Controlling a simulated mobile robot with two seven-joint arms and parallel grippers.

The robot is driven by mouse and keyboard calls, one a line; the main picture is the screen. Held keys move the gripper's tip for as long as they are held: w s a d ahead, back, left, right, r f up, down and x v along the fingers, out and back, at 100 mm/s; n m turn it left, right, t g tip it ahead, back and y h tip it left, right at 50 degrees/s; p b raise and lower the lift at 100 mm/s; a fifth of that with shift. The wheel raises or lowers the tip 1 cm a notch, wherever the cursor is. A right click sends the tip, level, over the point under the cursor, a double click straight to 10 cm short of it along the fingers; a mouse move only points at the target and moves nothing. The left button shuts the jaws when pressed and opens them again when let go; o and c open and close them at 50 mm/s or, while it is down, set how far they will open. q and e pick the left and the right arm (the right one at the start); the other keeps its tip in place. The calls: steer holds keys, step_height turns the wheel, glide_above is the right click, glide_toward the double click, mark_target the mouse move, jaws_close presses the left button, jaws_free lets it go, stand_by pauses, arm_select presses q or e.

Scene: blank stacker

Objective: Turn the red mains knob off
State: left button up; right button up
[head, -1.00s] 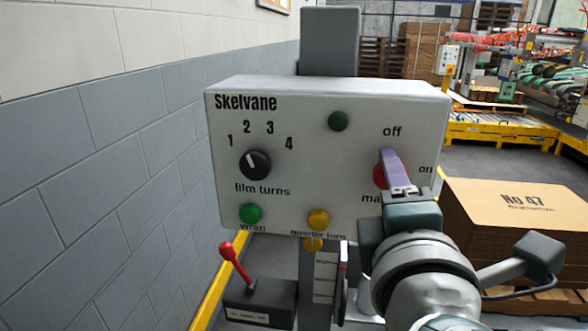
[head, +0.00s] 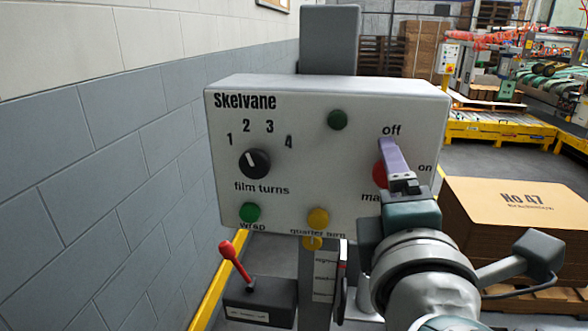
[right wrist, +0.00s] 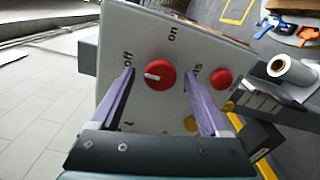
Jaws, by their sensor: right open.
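The red mains knob (head: 380,174) is on the right side of the grey control panel (head: 290,120), partly hidden by my right gripper. In the right wrist view the knob (right wrist: 160,74) shows whole, and its white mark points left, roughly towards the "off" label (right wrist: 127,60). The "on" label (right wrist: 173,33) is above it. My right gripper (right wrist: 160,76) is open, its purple fingers on either side of the knob with gaps between. In the head view my right gripper (head: 392,162) is in front of the panel. My left gripper is not in view.
The panel also bears a black film turns knob (head: 254,163), a green button (head: 250,212) and a yellow button (head: 318,218). A second red control (right wrist: 221,78) shows in the right wrist view. A red lever (head: 234,261) stands below. Cartons (head: 515,220) stand at right.

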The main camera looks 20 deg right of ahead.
steer(key=b+v, duration=0.2)
steer(key=v, duration=0.8)
steer(key=shift+b, duration=0.35)
steer(key=shift+d, duration=0.15)
